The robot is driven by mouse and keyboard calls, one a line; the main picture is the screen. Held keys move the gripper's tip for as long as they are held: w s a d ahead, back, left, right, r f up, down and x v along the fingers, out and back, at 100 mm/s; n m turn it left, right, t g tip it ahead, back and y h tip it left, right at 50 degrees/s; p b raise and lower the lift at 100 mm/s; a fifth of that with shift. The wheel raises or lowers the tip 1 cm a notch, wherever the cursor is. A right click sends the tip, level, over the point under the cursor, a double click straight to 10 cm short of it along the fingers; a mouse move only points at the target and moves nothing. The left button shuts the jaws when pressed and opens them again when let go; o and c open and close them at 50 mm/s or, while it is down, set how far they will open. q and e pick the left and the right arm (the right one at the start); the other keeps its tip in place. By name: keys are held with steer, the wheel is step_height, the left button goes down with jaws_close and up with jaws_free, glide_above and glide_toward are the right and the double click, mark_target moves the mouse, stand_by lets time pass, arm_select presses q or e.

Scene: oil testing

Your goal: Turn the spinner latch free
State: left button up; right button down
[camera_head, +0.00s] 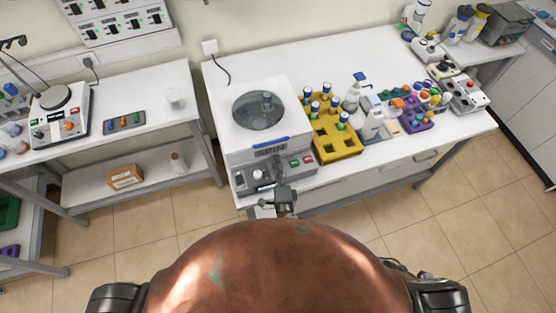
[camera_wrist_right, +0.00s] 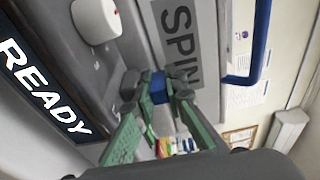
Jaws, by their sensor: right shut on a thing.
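The spinner (camera_head: 250,125) is a white box with a dark round window in its lid, a blue bar handle and a SPIN label (camera_wrist_right: 177,32) on its front. My right gripper (camera_head: 284,192) is at the spinner's front panel. In the right wrist view its green-padded fingers (camera_wrist_right: 160,88) are closed on the small blue latch (camera_wrist_right: 157,86) below the SPIN label. The gripper hides the latch in the head view. The lid looks closed. My left gripper is not in view.
A READY display (camera_wrist_right: 40,85) and a white knob (camera_wrist_right: 97,20) are beside the latch; the blue handle (camera_wrist_right: 262,45) is above it. A yellow rack (camera_head: 346,143) with blue-capped tubes stands right of the spinner, with bottles and a purple rack (camera_head: 418,120) beyond.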

steer(key=shift+n+g+y+p, duration=0.4)
steer(key=shift+n+y+p, duration=0.55)
steer(key=shift+y, duration=0.65)
steer(key=c, duration=2.2)
jaws_free()
steer(key=shift+c, duration=0.2)
steer(key=shift+s, duration=0.15)
steer(key=v, duration=1.1)
steer(key=shift+s+d, duration=0.2)
steer(key=shift+s, duration=0.15)
